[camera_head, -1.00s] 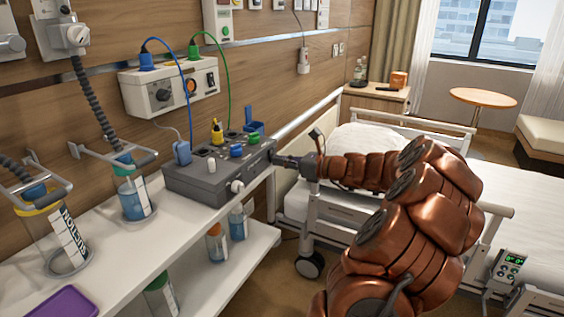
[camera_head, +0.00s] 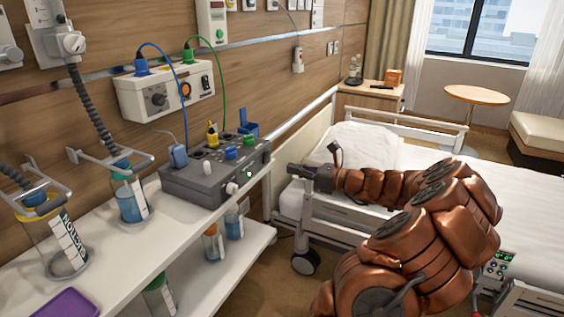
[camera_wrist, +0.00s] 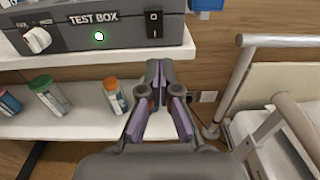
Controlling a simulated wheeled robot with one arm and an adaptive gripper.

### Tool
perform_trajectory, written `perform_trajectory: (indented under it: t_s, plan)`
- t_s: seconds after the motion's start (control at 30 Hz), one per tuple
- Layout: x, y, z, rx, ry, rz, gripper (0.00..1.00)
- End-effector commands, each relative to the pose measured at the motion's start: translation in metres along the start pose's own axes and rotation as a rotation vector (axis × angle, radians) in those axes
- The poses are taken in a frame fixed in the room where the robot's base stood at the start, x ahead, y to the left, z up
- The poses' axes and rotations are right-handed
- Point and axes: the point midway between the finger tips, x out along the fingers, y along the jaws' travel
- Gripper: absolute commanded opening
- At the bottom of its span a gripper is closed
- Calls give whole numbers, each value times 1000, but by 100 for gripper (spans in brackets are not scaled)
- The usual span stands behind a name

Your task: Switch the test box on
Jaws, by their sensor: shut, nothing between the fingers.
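The grey test box (camera_head: 205,188) stands on the white shelf, with coloured plugs on top. In the wrist view its labelled front (camera_wrist: 75,38) fills the top left. I cannot tell which side of the rocker is pressed in. The light also shows in the head view (camera_head: 249,174). My gripper (camera_head: 291,168) is shut and empty, to the right of the box and apart from it. Its fingertips (camera_wrist: 160,68) point below the switch.
The white shelf (camera_head: 110,270) carries jars and a purple tray (camera_head: 65,303); bottles stand on the lower shelf (camera_head: 225,265). Cables run from the box to a wall panel (camera_head: 170,92). The bed rail (camera_head: 400,118) and bed are close to my arm on the right.

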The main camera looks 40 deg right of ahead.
Motion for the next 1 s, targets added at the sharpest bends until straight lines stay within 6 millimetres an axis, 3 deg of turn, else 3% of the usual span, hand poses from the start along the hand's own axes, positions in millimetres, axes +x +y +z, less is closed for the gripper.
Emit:
perform_trajectory:
  t_s: [0.2,0.43,1.0]
  plan:
    - [-37,3,-7,1,-2,9,0]
    - [-65,2,-12,0,0,9,0]
    - [-73,3,-14,-1,0,10,0]
